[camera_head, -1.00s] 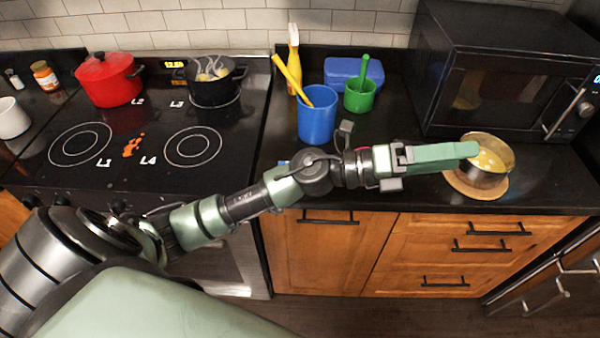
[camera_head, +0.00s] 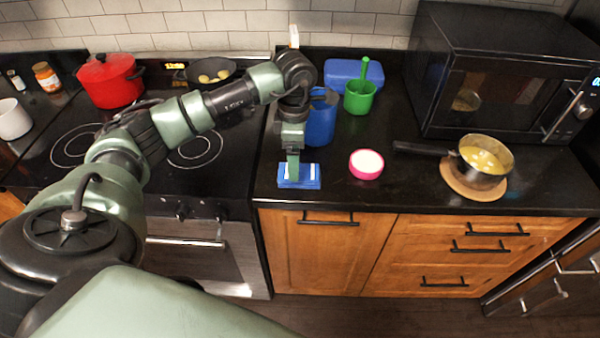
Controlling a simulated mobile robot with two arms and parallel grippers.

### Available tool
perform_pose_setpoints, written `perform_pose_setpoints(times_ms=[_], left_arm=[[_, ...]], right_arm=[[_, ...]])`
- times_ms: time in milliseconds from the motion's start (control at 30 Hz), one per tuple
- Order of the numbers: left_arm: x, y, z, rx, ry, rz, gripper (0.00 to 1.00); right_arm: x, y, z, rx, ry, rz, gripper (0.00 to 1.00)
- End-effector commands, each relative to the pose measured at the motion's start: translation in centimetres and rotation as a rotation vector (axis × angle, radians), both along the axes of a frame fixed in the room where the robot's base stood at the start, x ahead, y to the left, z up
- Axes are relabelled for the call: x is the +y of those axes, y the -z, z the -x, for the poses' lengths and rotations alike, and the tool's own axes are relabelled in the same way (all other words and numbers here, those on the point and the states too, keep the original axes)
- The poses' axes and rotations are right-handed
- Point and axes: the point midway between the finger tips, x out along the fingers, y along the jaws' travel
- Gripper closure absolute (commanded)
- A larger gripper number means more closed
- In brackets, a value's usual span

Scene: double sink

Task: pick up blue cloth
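The blue cloth (camera_head: 312,183), blue with white stripes, lies flat on the black counter near its front edge, left of a pink bowl. My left gripper (camera_head: 292,178) points down right over the cloth, its fingertips at or just above it. The fingers are seen edge-on and overlap, so their gap and any contact with the cloth cannot be made out. They cover part of the cloth. My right gripper is not in view.
A blue pitcher (camera_head: 321,122) stands just behind my gripper. The pink bowl (camera_head: 366,164) is close on the right. Further right, a pot (camera_head: 486,154) sits on a wooden board (camera_head: 459,186). A green cup (camera_head: 359,98) is behind. The stove (camera_head: 205,158) is left.

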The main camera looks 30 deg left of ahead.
Motion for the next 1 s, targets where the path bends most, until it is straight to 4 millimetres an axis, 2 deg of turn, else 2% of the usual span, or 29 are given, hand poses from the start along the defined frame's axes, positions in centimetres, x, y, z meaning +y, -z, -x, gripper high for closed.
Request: perform_pose_setpoints(times_ms=[200,333,600,633,867,1000], left_arm=[[-0.6,2.8,-0.4,0.006,0.000,0.002,0.15],[-0.5,4.5,-0.5,0.002,0.001,0.002,0.15],[-0.5,5.1,-0.5,-0.001,0.002,0.003,0.15],[-0.5,5.1,-0.5,-0.001,0.002,0.003,0.17],[-0.5,5.1,-0.5,-0.001,0.001,0.003,0.81],[-0.5,5.0,-0.5,-0.001,0.001,0.004,0.81]], right_arm=[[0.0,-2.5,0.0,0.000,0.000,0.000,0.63],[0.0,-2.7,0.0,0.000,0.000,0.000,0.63],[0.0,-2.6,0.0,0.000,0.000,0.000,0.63],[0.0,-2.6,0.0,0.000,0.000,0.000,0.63],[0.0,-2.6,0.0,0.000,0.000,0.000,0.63],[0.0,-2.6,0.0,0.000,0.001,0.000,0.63]])
